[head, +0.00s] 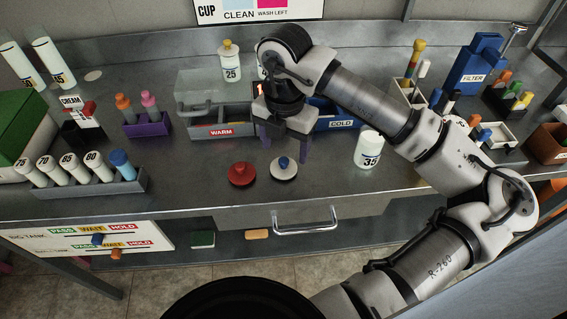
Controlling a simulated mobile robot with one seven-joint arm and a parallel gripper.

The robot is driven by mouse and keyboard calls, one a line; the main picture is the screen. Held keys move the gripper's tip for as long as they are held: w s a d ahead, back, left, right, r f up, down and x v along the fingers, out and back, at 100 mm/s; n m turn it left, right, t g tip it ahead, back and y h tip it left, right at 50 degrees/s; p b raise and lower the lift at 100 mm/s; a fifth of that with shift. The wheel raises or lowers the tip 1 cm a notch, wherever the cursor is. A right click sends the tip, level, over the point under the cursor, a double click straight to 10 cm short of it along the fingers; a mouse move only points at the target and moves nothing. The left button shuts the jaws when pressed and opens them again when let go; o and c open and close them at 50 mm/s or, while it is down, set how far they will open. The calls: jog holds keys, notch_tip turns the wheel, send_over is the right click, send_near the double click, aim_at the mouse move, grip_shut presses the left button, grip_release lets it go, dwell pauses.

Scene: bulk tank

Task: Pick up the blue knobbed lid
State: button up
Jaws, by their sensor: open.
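The blue knobbed lid (284,169) is a flat pale disc with a blue knob, lying on the steel counter near the front edge. A red lid (241,174) with a red knob lies just to its left, a small gap apart. My gripper (284,150) hangs above and behind the blue knobbed lid, pointing down. Its two purple-grey fingers are spread apart with nothing seen between them. I cannot tell exactly how high the fingertips are above the counter.
A white bottle marked 35 (369,150) stands right of the lids. The grey WARM bin (222,131) and blue COLD bin (339,125) stand behind, close to my gripper. A tube rack (88,188) is at left. Bare counter lies in front of the lids, above a drawer handle (305,220).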

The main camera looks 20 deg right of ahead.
aim_at(285, 159)
jog(key=shift+w+f+p, duration=0.15)
jog(key=shift+f+p, duration=0.9)
jog(key=shift+f, duration=1.8)
jog(key=c, duration=0.8)
jog(key=shift+o, duration=0.2)
jog(key=shift+r, duration=0.15)
notch_tip(285, 159, up, 20)
jog(key=b, duration=0.3)
